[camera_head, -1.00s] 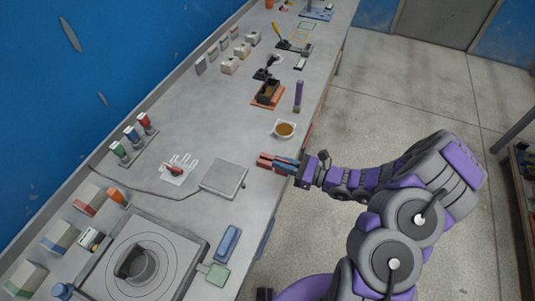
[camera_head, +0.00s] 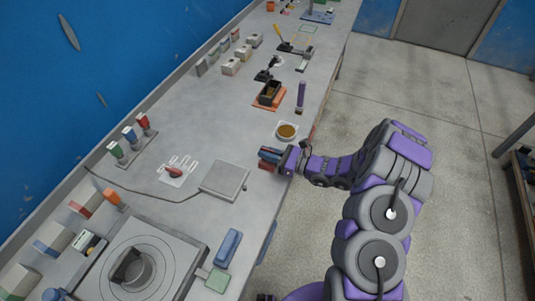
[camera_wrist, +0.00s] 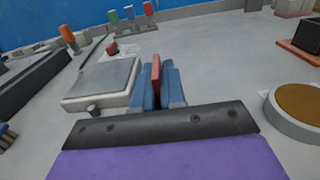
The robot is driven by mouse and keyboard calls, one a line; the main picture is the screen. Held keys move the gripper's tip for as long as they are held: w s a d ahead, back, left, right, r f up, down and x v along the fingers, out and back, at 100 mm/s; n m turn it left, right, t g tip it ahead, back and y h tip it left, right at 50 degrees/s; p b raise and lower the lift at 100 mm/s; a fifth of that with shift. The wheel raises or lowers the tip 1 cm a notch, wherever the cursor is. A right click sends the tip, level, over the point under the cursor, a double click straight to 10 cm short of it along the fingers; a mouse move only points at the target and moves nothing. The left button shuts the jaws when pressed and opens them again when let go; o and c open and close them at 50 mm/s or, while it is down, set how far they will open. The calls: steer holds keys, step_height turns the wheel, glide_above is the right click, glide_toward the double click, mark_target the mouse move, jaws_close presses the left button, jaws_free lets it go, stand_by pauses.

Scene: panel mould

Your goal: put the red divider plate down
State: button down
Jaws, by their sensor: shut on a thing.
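The red divider plate (camera_wrist: 156,74) stands upright on edge between the two blue fingers of my gripper (camera_wrist: 158,90) in the wrist view. The gripper is shut on it. In the head view my gripper (camera_head: 271,155) is at the right edge of the grey bench, with red showing beside the fingers (camera_head: 266,165). The plate's lower edge is hidden, and I cannot tell whether it touches the bench. The gripper is right of a flat grey square platform (camera_head: 224,181), which also shows left of the fingers in the wrist view (camera_wrist: 103,78).
A white dish with brown contents (camera_head: 287,131) is close beyond my gripper. A dark box (camera_head: 269,93) on an orange mat and a purple tool (camera_head: 300,97) lie farther along. A card with a red object (camera_head: 176,172) is left. Bare bench (camera_head: 215,125) lies between.

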steer(key=c, duration=1.2)
jaws_free()
steer(key=shift+d, duration=0.1)
steer(key=p+v, duration=0.2)
steer(key=v, duration=1)
steer(key=shift+p, duration=0.4)
steer(key=s+a+r+n+g+h, duration=0.2)
steer(key=s+a+r+n+g, duration=0.4)
steer(key=s+r, duration=0.3)
steer(key=s+a+r+n+g+h, duration=0.3)
steer(key=s+r+n+g, duration=0.2)
steer(key=s+r+n, duration=0.35)
steer(key=s+d+r+n+t+h, duration=0.1)
steer(key=s+d+r+n+h, duration=0.1)
steer(key=s+d+h, duration=0.4)
steer(key=s+d+r+n+t+h, duration=0.2)
steer(key=s+d+n+h, duration=0.3)
steer(key=s+d, duration=0.3)
steer(key=shift+s+r+h, duration=0.5)
steer(key=shift+s, duration=1.65)
